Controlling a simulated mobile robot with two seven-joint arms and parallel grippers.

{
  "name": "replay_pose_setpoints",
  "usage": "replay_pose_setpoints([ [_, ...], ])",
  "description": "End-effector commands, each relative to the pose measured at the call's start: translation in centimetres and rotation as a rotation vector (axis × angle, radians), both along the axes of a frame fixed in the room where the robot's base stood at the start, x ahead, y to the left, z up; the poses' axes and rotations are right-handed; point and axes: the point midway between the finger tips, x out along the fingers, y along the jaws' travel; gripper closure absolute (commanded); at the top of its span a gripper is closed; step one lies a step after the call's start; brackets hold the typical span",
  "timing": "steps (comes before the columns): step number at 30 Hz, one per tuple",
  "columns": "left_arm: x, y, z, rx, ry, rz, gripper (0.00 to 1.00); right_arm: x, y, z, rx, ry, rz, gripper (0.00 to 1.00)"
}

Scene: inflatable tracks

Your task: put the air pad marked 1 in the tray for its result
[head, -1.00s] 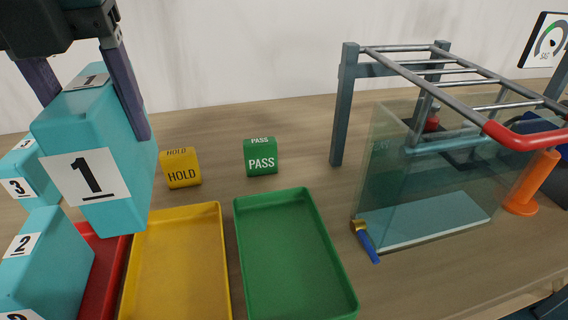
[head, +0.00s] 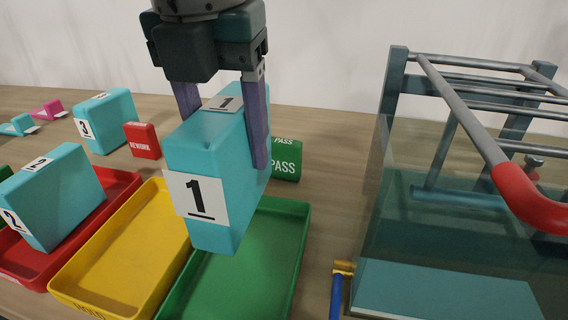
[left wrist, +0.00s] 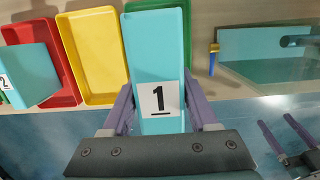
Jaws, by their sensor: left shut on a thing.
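The air pad marked 1 (head: 205,150) is a teal block with white number labels. My left gripper (head: 224,138) is shut on its sides and holds it upright above the green tray (head: 302,230). In the head view it hides part of the green tray and a corner of the yellow tray (head: 110,262). In the left wrist view the pad (left wrist: 158,60) covers most of the green tray. The green PASS block (head: 286,160) stands behind the green tray. My right gripper (left wrist: 286,136) shows at the right of the left wrist view, its fingers apart and empty.
The pad marked 2 (head: 60,190) is in the red tray (head: 120,190). The pad marked 3 (head: 108,118) and the red REWORK block (head: 143,140) stand behind. A clear tank (head: 440,250) with a metal bar frame (head: 396,90) stands right of the green tray.

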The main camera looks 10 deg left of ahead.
Motion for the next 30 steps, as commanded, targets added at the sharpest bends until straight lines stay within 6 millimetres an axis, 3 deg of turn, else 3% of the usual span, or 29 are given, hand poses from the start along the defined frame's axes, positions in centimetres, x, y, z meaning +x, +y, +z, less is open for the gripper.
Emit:
replay_pose_setpoints([
  [1,-0.1,0.1,-1.7,0.002,0.006,0.001,1.0,0.0,0.0,-0.3,0.0,0.0,0.0,0.19],
  [6,-0.1,0.0,-5.8,0.001,0.003,0.0,1.0,0.0,0.0,-0.7,0.0,0.0,0.0,0.19],
  [13,0.0,0.0,-8.1,0.001,0.001,0.001,1.0,0.0,0.0,-0.9,-0.001,0.0,0.0,0.19],
  [18,0.0,0.0,-10.9,0.001,0.002,0.0,1.0,0.0,-0.1,-1.3,-0.002,0.0,-0.001,0.19],
  [22,0.0,0.0,-11.9,0.001,-0.001,0.0,1.0,0.0,-0.1,-1.4,-0.002,0.0,-0.001,0.19],
  [30,0.0,0.0,-11.9,0.001,-0.002,0.0,1.0,0.0,-0.1,-1.4,-0.003,-0.001,-0.001,0.19],
])
